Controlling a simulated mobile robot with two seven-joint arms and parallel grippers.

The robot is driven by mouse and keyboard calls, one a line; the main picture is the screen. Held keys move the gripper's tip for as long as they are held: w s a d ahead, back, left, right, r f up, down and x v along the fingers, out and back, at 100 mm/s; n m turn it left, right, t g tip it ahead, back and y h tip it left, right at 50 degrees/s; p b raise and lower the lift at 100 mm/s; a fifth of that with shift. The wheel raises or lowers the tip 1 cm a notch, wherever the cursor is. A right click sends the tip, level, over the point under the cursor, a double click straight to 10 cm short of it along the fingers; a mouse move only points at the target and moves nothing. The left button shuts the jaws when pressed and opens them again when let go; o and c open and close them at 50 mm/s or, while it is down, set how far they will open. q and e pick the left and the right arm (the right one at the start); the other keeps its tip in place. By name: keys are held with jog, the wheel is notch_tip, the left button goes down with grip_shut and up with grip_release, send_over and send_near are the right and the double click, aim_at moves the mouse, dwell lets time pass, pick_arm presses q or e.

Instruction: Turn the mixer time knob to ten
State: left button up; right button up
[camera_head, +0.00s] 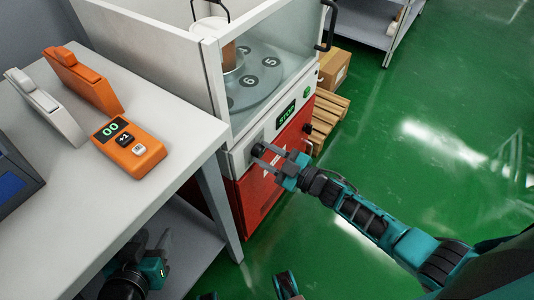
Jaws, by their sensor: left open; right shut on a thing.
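The mixer is a white and red machine (275,185) with a clear-walled top. Its front panel carries a small display (287,113) with green letters that seem to read STOP, and a round green button (306,93). My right gripper (260,153) reaches in from the right and is shut on a knob at the left of this panel. The fingers hide most of the knob, so its setting cannot be read. My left gripper (151,243) is open and empty, low down beside the table leg, well away from the mixer.
The white table (170,185) holds an orange handset (128,147) reading 00, an orange device (85,78) and a grey one (47,107). Inside the mixer are a numbered turntable (258,88) and a pot. A box on a pallet (325,118) stands behind. Green floor is clear at right.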

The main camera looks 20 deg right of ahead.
jog(key=o, duration=1)
jog(key=shift+o, duration=0.2)
jog(key=p+v, duration=0.1)
jog(key=v, duration=1.2)
jog(key=shift+p, duration=0.4)
